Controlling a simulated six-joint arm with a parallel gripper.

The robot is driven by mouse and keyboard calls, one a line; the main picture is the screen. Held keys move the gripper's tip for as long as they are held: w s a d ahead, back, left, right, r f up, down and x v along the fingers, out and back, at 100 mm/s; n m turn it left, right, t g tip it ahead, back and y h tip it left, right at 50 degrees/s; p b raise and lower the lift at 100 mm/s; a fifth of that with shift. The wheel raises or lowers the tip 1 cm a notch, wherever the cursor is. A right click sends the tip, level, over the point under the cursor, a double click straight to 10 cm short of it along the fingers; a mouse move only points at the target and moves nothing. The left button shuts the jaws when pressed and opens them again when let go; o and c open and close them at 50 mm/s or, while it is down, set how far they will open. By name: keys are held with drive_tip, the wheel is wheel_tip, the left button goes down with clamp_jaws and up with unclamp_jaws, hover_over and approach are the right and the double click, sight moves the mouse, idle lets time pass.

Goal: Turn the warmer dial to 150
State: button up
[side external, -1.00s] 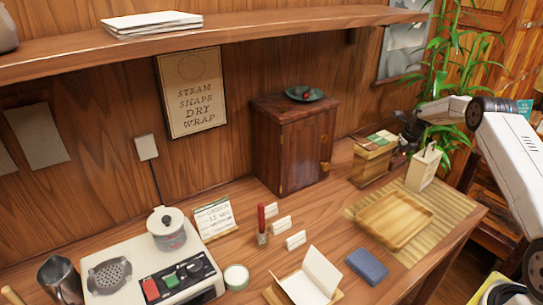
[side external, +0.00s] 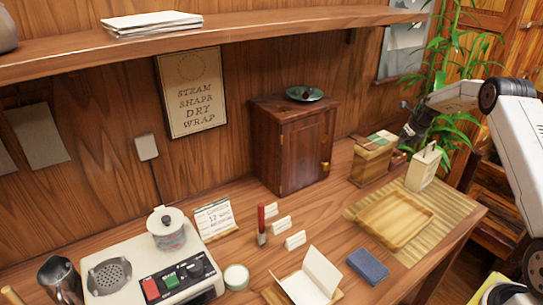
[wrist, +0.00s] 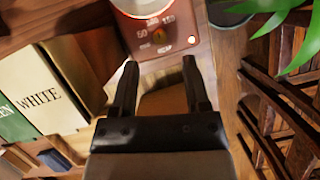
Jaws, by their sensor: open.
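The warmer (wrist: 185,40) is a reddish-brown unit at the top of the wrist view, with a pale round top partly cut off by the frame edge. I cannot tell which mark the dial points to. My gripper (wrist: 160,63) is open and empty, its two fingertips just short of the warmer's front and apart from the dial. In the side external view my gripper (side external: 408,131) is above the far right of the counter, and the dial is hidden there.
A wooden box with coloured labels (side external: 375,143) stands left of my gripper; its WHITE label (wrist: 38,95) shows in the wrist view. A cream carton (side external: 423,168) stands close by at right. Plant leaves (wrist: 300,40) hang near. A wooden tray (side external: 395,222) lies in front.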

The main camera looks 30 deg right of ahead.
sight(395, 154)
drive_tip(key=shift+v, duration=1.5)
drive_tip(key=shift+d, duration=0.1)
drive_tip(key=shift+s+d+n+y, duration=0.1)
drive_tip(key=shift+d+n+y, duration=0.25)
drive_tip(key=shift+n, duration=0.55)
drive_tip(key=shift+d+n+y, duration=0.3)
drive_tip(key=shift+n+y, duration=0.15)
drive_tip(key=shift+n, duration=0.45)
drive_tip(key=shift+f, duration=0.2)
drive_tip(key=shift+x, duration=3.75)
drive_tip(key=shift+a, duration=0.1)
clamp_jaws()
